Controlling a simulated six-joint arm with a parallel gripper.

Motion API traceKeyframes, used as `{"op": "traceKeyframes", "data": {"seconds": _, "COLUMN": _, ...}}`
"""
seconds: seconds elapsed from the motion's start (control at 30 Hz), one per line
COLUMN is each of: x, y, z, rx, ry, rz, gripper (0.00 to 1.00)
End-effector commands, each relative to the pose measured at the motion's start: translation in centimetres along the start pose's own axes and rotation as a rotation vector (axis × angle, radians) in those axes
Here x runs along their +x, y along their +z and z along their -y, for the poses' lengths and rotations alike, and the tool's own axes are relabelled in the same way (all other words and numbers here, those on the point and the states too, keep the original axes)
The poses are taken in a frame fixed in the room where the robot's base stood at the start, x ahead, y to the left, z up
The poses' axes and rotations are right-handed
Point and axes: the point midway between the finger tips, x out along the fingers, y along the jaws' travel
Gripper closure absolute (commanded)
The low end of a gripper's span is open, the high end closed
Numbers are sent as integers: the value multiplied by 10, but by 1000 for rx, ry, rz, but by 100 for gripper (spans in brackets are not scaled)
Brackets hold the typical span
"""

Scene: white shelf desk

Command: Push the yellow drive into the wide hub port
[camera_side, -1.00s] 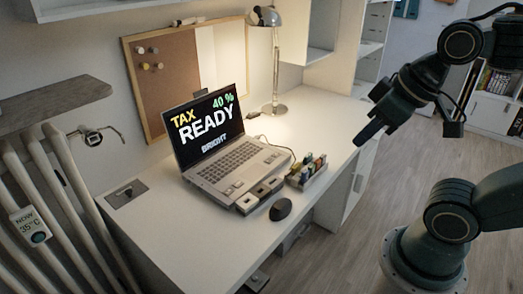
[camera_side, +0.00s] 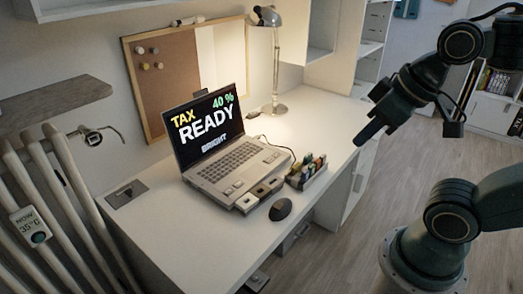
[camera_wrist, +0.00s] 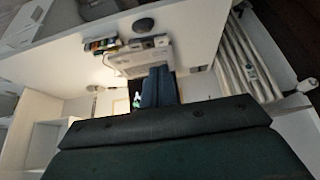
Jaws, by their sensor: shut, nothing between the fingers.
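The hub (camera_side: 259,193) is a light grey block with dark openings along the front edge of the laptop; it also shows in the wrist view (camera_wrist: 148,43). I cannot tell its ports apart by width. A small holder (camera_side: 306,174) to the right of the hub carries several upright coloured sticks, some yellowish; it also shows in the wrist view (camera_wrist: 102,45). Which one is the yellow drive is too small to tell. My gripper (camera_side: 361,139) is shut and empty, in the air near the desk's right edge, apart from hub and holder. Its fingers show in the wrist view (camera_wrist: 159,76).
The open laptop (camera_side: 228,165) stands behind the hub. A black mouse (camera_side: 280,209) lies in front of the hub. A desk lamp (camera_side: 276,62) stands at the back. The desk (camera_side: 190,233) is clear at its front left.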

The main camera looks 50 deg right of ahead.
Motion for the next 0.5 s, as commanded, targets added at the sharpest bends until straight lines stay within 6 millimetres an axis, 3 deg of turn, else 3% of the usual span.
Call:
{"op": "traceKeyframes", "data": {"seconds": 0.03, "x": 0, "y": 0, "z": 0, "rx": 0, "ry": 0, "rz": 0, "gripper": 96}}
{"op": "traceKeyframes", "data": {"seconds": 0.2, "x": 0, "y": 0, "z": 0, "rx": 0, "ry": 0, "rz": 0, "gripper": 63}}
{"op": "traceKeyframes", "data": {"seconds": 0.23, "x": 0, "y": 0, "z": 0, "rx": 0, "ry": 0, "rz": 0, "gripper": 60}}
{"op": "traceKeyframes", "data": {"seconds": 0.5, "x": 0, "y": 0, "z": 0, "rx": -1, "ry": 0, "rz": 0, "gripper": 60}}
